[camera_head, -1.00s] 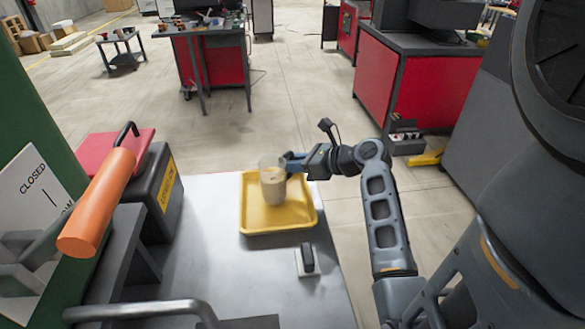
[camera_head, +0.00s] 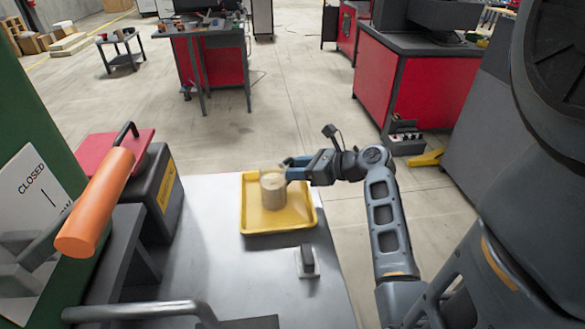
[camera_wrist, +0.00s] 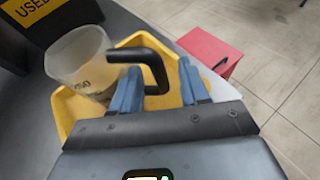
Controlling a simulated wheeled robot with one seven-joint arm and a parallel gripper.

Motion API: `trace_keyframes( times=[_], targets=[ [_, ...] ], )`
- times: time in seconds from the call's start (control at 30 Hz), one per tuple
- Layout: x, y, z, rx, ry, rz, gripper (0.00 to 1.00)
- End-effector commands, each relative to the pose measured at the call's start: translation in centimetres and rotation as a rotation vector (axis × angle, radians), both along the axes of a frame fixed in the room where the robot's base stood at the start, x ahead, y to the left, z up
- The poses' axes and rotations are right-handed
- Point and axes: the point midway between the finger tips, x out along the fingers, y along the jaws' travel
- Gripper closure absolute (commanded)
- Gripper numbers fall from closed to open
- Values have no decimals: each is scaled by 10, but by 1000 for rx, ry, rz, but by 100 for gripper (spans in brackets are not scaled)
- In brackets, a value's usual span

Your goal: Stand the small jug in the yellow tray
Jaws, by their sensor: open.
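The small jug (camera_head: 273,190) is a clear beaker with tan contents and a black handle. It stands upright in the yellow tray (camera_head: 247,224), on the tray's floor as far as I can tell. In the wrist view the jug (camera_wrist: 80,62) is at the left, its handle (camera_wrist: 147,56) reaching between my blue fingers. My gripper (camera_head: 292,170) is at the jug's right side. In the wrist view my gripper (camera_wrist: 158,80) is open, with fingers apart on either side of the handle. The tray (camera_wrist: 66,112) shows beneath them. The jug's base is partly hidden there.
The tray sits on a grey bench top (camera_head: 212,262). A small black switch on a pale base (camera_head: 307,262) is near the tray's front.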

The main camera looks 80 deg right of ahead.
Motion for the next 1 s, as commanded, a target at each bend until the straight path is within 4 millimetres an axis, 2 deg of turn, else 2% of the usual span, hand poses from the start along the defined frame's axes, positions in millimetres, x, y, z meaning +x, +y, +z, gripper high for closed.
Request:
trace_keyframes(
  times=[0.3,0.5,0.7,1.0],
  targets=[
    [-57,10,24,-2,1,-5,55],
    [-86,16,36,-1,0,-2,55],
    [-98,19,41,0,1,0,55],
    [-99,19,42,-1,1,0,55]
  ],
)
